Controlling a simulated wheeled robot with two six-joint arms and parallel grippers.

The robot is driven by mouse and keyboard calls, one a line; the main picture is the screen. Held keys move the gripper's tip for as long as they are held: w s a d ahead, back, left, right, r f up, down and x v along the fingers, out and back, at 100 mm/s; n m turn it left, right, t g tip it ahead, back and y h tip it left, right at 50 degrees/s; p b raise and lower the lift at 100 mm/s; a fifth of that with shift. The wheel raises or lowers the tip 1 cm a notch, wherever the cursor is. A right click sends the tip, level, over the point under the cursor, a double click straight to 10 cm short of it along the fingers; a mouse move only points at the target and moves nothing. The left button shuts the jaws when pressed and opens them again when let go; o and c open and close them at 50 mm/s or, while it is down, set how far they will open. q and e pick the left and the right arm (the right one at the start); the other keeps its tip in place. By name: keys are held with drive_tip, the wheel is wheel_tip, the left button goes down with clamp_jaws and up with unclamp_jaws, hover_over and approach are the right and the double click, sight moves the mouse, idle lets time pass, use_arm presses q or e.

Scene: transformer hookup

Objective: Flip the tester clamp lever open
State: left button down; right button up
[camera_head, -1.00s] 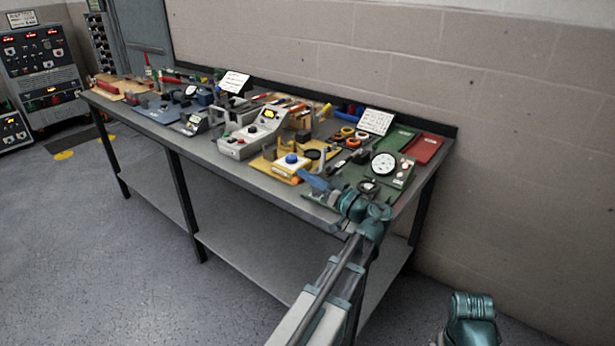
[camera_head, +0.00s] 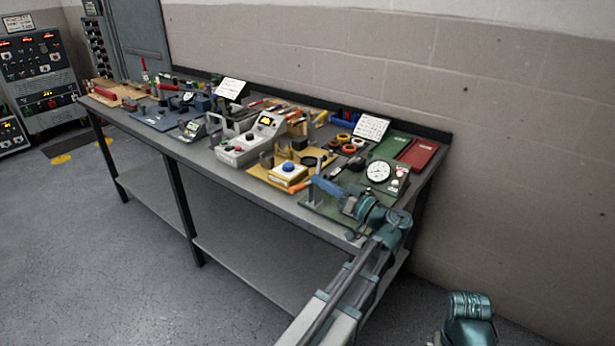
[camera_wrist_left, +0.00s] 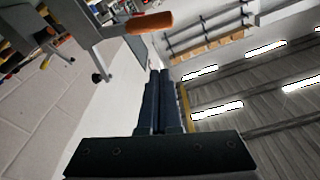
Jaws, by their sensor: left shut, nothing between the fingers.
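The tester is a green base (camera_head: 341,208) with a round white dial (camera_head: 379,171), at the right end of the bench. Its clamp shows as a grey upright (camera_head: 312,191) with an orange lever handle (camera_head: 300,187) pointing left. In the left wrist view the orange handle (camera_wrist_left: 149,23) lies roughly level on a grey metal clamp with a black-tipped spindle (camera_wrist_left: 97,77). My left gripper (camera_head: 322,184) is shut and empty, beside the clamp; its dark fingers (camera_wrist_left: 160,75) are together below and apart from the handle in the wrist view.
A yellow fixture with a blue knob (camera_head: 289,167) stands left of the clamp, and a grey meter unit (camera_head: 250,143) beyond it. Green (camera_head: 390,145) and red (camera_head: 418,153) trays and a white card (camera_head: 371,127) are behind. The floor in front is clear.

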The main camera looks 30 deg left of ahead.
use_arm(q)
drive_tip(key=shift+s+d+f, duration=0.15)
drive_tip(key=shift+d, duration=0.8)
drive_tip(key=shift+s+d+f, duration=0.1)
drive_tip(key=shift+d, duration=0.85)
drive_tip(key=s+d+f+m+h+p, duration=0.2)
drive_tip(key=s+d+f+m+h, duration=0.2)
drive_tip(key=d+f+h, duration=0.15)
drive_tip(key=s+d+f+m+h+p, duration=0.25)
drive_tip(key=d+f+m+h, duration=0.2)
drive_tip(key=f, duration=0.25)
drive_tip(key=s+d+f+m+g+h+p, duration=0.1)
drive_tip(key=s+d+m+h, duration=0.3)
drive_tip(key=d, duration=0.4)
drive_tip(key=s+d+f+m+g+h+p, duration=0.1)
drive_tip(key=s+d+f+m+h, duration=0.2)
drive_tip(key=s+d, duration=0.3)
drive_tip(key=d+f+h, duration=0.1)
drive_tip(key=d, duration=0.1)
drive_tip(key=shift+s+d+f+m+g, duration=0.2)
drive_tip(key=shift+d+m+g, duration=0.1)
drive_tip(key=shift+d+m, duration=0.1)
